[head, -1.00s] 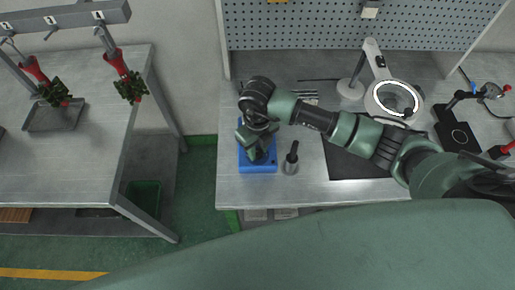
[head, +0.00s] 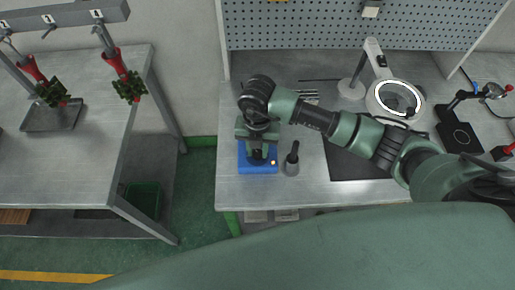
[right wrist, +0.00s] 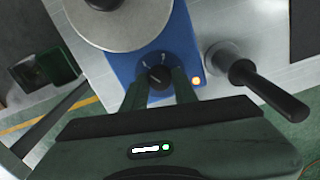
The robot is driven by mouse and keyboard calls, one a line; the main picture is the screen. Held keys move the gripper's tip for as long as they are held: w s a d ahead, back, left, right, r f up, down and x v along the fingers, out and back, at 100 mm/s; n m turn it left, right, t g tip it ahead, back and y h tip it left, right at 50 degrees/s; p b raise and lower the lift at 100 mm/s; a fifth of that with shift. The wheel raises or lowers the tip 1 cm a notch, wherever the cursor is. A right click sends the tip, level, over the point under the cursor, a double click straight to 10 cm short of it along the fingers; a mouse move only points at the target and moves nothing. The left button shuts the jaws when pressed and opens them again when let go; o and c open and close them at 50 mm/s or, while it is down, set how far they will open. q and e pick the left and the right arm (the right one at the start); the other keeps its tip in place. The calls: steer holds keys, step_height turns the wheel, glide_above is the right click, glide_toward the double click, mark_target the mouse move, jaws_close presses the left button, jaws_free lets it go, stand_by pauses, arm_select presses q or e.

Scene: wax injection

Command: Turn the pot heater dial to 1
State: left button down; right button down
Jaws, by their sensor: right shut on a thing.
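The pot heater is a blue box (head: 246,165) on the bench, mostly under my right arm. In the right wrist view its blue body (right wrist: 178,40) carries a silver pot (right wrist: 125,28). The black dial (right wrist: 157,77) sits on the blue face, with small white marks around it too small to read. An orange lamp (right wrist: 196,81) is lit beside it. My right gripper (head: 257,156) is over the front of the heater. In the right wrist view its two fingers (right wrist: 159,88) are shut on the dial from either side. My left gripper is not in view.
A grey cylinder with a black handle (head: 292,158) stands just right of the heater. A ring-lamp magnifier (head: 396,97) and a black mat (head: 350,165) are further right. A gap of green floor separates the side table (head: 95,140).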

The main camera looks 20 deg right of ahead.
mark_target(258, 152)
steer(key=shift+w+r+m, duration=0.1)
steer(key=shift+m, duration=0.3)
steer(key=c, duration=1.1)
jaws_free()
step_height(258, 152, up, 8)
steer(key=shift+f+b, duration=0.1)
steer(key=shift+b, duration=0.8)
